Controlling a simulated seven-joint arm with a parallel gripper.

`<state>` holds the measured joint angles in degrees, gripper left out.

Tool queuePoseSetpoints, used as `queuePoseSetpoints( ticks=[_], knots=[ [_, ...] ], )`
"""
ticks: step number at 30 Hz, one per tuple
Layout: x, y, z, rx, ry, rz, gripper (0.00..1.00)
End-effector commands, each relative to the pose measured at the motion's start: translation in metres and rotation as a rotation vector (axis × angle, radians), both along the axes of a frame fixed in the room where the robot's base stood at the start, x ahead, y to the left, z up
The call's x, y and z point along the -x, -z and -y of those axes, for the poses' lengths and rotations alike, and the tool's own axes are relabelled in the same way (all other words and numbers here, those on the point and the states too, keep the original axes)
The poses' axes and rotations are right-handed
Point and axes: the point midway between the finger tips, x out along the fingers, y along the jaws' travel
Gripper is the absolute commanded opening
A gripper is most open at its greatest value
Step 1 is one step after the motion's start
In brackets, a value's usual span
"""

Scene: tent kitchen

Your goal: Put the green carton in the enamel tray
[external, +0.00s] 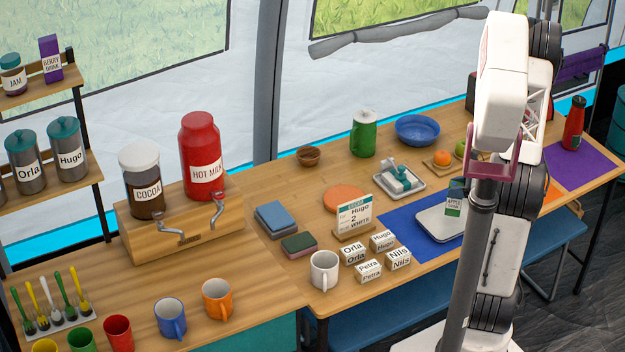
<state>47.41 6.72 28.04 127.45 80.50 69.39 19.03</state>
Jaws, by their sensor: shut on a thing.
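The green carton (454,205), with a white label that seems to read apple drink, is upright at the right of the external view. The enamel tray (432,226) is pale with a dark rim and lies on a blue mat. The carton appears over the tray's back part; I cannot tell whether its base touches the tray. My gripper (458,184) shows only as a dark part at the carton's top and is shut on it. The grey pole and my arm hide the rest of the gripper and the tray's right side.
A white dish with a teal-and-white item (400,180) stands behind the tray. Name blocks (370,270), a card stand (354,218) and a white mug (324,270) are to the left. A green canister (363,135) and blue bowl (417,129) stand farther back.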

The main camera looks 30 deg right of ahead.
Motion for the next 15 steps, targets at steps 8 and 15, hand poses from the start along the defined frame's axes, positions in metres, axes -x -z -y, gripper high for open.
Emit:
queuePoseSetpoints(
  ticks=[8,15],
  knots=[
    [0.000,0.022,0.000,-0.002,0.000,-0.002,0.11],
    [0.000,0.033,0.000,0.000,0.001,0.000,0.11]
  ],
)
